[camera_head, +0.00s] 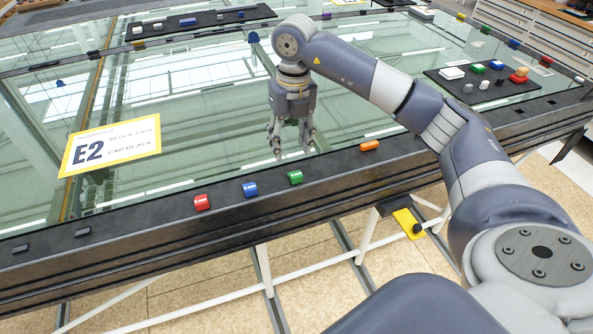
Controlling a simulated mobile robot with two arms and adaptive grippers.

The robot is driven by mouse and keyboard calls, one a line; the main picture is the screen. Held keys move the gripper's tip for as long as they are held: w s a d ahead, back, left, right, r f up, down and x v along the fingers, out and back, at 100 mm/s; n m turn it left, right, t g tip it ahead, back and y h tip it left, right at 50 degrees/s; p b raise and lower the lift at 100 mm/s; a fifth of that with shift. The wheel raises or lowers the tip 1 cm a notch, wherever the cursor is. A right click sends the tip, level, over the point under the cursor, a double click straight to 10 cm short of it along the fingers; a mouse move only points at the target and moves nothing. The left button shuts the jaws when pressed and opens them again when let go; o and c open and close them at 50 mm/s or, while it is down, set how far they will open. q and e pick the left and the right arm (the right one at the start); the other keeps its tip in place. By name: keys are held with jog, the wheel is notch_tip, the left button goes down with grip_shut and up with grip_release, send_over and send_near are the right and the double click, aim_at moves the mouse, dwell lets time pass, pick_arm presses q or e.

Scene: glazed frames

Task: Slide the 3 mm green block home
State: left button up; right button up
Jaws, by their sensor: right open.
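A green block (295,178) sits on the dark frame rail (328,172), to the right of a blue block (250,189) and a red block (202,202). An orange block (369,145) sits farther right on the rail. My right gripper (293,153) is open and empty, pointing down over the glass (215,130), just behind the green block and apart from it. Another green block (478,69) lies on the black mat at the upper right. Sizes on the blocks are too small to read. My left gripper is out of view.
A yellow-edged card (112,144) reading E2 and "cap black" lies on the glass at left. The black mat (520,88) at upper right holds several coloured pieces. Two small black pieces (82,232) (20,248) sit on the rail's left end. A yellow tool (407,222) hangs below the rail.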

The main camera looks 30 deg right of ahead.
aim_at(296, 174)
jog(key=shift+h, duration=0.3)
jog(key=f+p, duration=0.1)
jog(key=f, duration=0.2)
jog(key=d+f+p, duration=0.1)
jog(key=f, duration=0.3)
jog(key=f+p, duration=0.1)
jog(key=f, duration=0.2)
jog(key=shift+d+f, duration=0.15)
jog(key=shift+s, duration=0.1)
jog(key=shift+c, duration=0.3)
grip_shut()
